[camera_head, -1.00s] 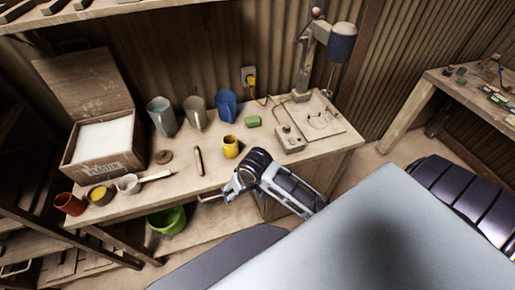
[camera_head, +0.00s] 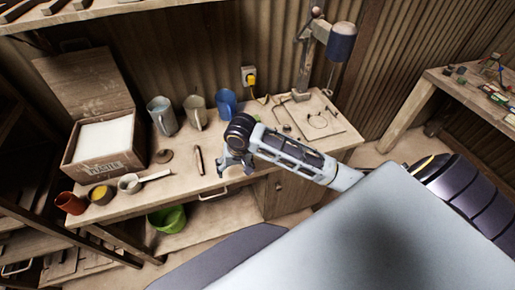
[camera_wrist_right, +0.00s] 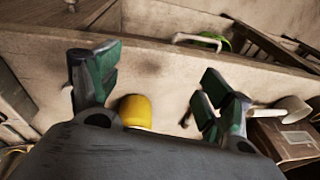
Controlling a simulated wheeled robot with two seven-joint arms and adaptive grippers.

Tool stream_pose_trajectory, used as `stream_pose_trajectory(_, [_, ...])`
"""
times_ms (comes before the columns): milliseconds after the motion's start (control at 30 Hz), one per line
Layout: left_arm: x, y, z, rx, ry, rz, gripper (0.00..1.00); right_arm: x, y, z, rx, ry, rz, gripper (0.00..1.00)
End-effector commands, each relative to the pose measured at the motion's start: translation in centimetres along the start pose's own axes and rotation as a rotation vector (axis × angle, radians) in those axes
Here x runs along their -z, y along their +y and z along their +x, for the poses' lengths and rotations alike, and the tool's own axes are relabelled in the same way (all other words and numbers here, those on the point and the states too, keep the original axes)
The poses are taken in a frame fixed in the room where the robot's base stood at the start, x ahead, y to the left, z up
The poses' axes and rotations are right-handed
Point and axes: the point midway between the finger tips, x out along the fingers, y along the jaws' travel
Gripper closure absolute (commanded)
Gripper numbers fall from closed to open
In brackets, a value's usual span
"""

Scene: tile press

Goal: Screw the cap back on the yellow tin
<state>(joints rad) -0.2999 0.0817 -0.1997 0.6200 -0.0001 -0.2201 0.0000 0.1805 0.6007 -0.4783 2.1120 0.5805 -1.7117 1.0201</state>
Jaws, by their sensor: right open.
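My right gripper (camera_head: 236,168) is open and empty, pointing down above the bench's front part. In the right wrist view its two fingers (camera_wrist_right: 155,90) stand wide apart. The yellow tin (camera_wrist_right: 135,111) shows there between them, closer to the left finger and partly covered by the gripper body. In the head view my wrist hides the tin. A flat brown disc (camera_head: 163,156) lies on the bench left of the gripper; I cannot tell whether it is the cap. My left gripper is not in view.
Several mugs stand along the back, including a blue mug (camera_head: 226,102). A brown tool (camera_head: 199,160) lies near the gripper. A green bucket (camera_head: 167,219) sits below.

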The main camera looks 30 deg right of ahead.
Motion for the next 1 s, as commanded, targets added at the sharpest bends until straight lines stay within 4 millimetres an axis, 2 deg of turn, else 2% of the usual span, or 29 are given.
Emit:
stream_pose_trajectory(433, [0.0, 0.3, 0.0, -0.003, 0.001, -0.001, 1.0, 4.5, 2.4, -1.8, -0.089, -0.004, 0.207, 0.2])
stream_pose_trajectory(1000, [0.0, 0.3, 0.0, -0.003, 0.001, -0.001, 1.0, 10.4, 7.2, -5.6, -0.204, 0.017, 0.542, 0.2])
